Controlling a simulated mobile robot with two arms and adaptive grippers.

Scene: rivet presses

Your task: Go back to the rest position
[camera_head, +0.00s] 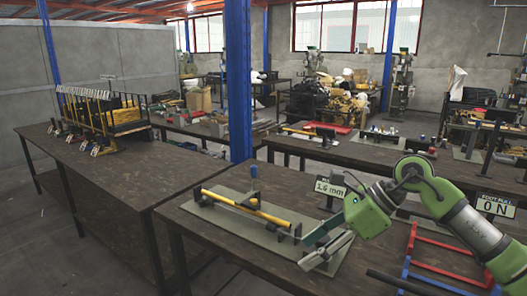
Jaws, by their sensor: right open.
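My right gripper (309,252) comes in from the right on its green and grey arm. Its two fingers are apart, with nothing visible between them. It is over or beside the right end of a grey-green mat (226,218) on the near table (190,243). A yellow bar (246,207) lies in dark holders on that mat, just left of the gripper. I cannot tell whether the fingers touch the mat or the holders. My left gripper is not in view.
A "1.6 mm" sign (330,187) stands behind the gripper, and an "ON" sign (496,205) stands at right. Red (412,240) and blue frames lie near the arm. A blue column (238,80) rises behind the table. A rack (103,110) stands on the left table.

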